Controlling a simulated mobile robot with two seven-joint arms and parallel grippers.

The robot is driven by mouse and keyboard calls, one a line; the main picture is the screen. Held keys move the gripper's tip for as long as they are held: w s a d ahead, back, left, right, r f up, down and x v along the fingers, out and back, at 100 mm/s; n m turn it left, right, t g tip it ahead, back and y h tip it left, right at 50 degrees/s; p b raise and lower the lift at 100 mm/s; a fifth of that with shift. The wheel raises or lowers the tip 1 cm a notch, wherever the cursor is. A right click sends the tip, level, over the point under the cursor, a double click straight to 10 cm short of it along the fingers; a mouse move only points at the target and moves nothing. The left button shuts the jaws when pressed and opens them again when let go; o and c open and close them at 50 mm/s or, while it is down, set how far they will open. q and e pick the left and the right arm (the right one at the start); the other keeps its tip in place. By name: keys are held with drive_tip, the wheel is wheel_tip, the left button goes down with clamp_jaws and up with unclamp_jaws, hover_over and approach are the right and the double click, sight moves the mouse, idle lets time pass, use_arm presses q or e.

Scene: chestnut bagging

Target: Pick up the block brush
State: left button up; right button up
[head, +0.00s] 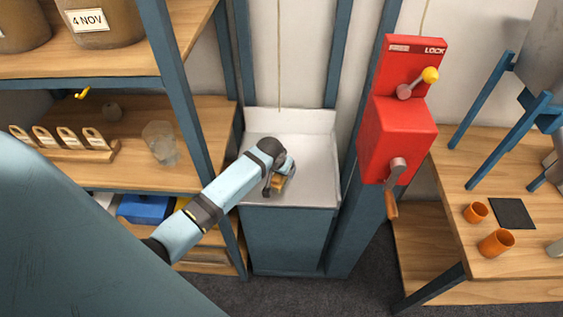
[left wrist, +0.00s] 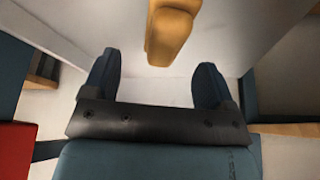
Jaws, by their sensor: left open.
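The block brush (head: 280,183) has a yellowish-brown wooden body and lies on the white surface of a blue-sided stand. My left gripper (head: 275,179) is at the brush in the head view and hides part of it. In the left wrist view the brush (left wrist: 171,32) shows at the top, cut off by the frame edge. Its near end is in line with the gap between the two dark, spread fingertips (left wrist: 160,64) of my left gripper. There is space on both sides of it, and nothing is gripped. My right gripper is not in view.
The white stand top (head: 313,160) has a raised back edge. A blue shelf post (head: 181,85) stands left of it, and a red lock box (head: 396,130) with a crank hangs at the right.

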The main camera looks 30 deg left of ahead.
use_arm(q)
drive_tip(key=shift+a+x, duration=0.1)
drive_tip(key=shift+x, duration=1.4)
drive_tip(key=shift+a+x, duration=0.15)
drive_tip(key=shift+x, duration=1.35)
drive_tip(key=shift+s, duration=0.1)
drive_tip(key=c, duration=1)
drive_tip(key=shift+r, duration=0.1)
drive_tip(key=shift+c, duration=0.2)
